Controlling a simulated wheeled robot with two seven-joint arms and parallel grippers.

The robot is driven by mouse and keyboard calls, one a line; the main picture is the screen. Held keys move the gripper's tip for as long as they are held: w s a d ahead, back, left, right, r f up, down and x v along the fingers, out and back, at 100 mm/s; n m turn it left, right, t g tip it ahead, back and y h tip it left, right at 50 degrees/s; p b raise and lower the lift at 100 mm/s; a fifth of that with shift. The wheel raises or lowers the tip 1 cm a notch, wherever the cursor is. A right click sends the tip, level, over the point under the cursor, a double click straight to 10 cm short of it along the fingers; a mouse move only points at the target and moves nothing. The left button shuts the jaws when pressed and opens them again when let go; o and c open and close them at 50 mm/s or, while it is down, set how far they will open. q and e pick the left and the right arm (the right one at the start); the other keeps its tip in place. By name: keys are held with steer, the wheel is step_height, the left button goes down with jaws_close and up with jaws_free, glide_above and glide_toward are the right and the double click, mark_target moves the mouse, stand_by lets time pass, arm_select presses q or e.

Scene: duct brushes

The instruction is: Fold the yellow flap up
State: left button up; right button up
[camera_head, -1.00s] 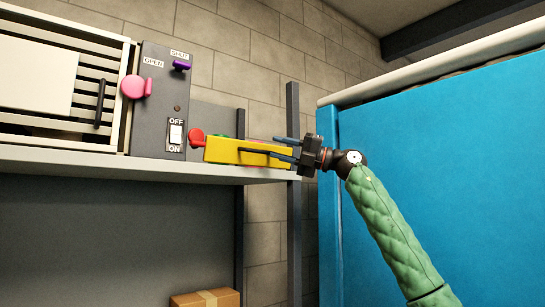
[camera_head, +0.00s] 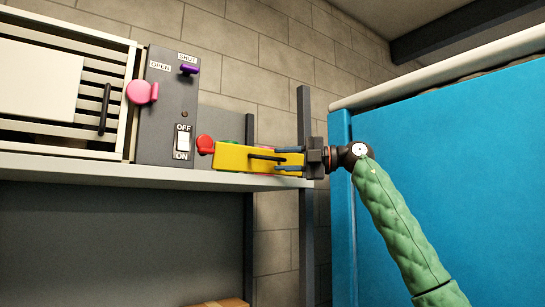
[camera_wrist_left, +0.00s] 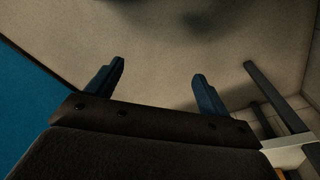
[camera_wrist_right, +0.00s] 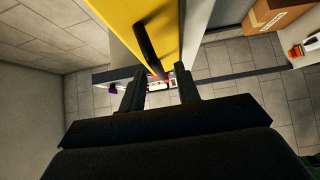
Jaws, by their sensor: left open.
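The yellow flap (camera_head: 232,158) hangs at the front edge of a shelf, its broad face toward me in the head view. A dark bar handle (camera_head: 262,157) runs along it. My right gripper (camera_head: 283,159) is at the flap's right end, its fingers apart and pointing left. In the head view the handle's right end lies between the fingertips. The right wrist view shows the flap (camera_wrist_right: 168,22) and handle (camera_wrist_right: 149,45) ahead, with a gap between the fingers; I cannot tell whether they touch it. My left gripper (camera_wrist_left: 158,82) is open and empty, before a bare wall.
Left of the flap are a red knob (camera_head: 205,145), a grey panel (camera_head: 160,115) with an OFF/ON switch (camera_head: 183,140), a pink knob (camera_head: 141,92) and a purple knob (camera_head: 189,69). A grey post (camera_head: 304,120) stands behind my gripper. A blue partition (camera_head: 450,150) fills the right.

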mark_target(275, 159)
steer(key=shift+a+r+p, duration=0.15)
steer(key=shift+a+p, duration=0.35)
steer(key=shift+a, duration=0.7)
arm_select(q)
steer(key=shift+s+a+f, duration=0.15)
steer(key=shift+f, duration=0.55)
steer(key=shift+s+a+f, duration=0.1)
steer(key=shift+a+f, duration=0.05)
steer(key=shift+f, duration=0.55)
steer(key=shift+s+a+f, duration=0.15)
steer(key=shift+f, duration=0.55)
arm_select(e)
steer(key=shift+w+a, duration=0.2)
steer(key=shift+a, duration=0.3)
steer(key=shift+c, duration=0.4)
jaws_close()
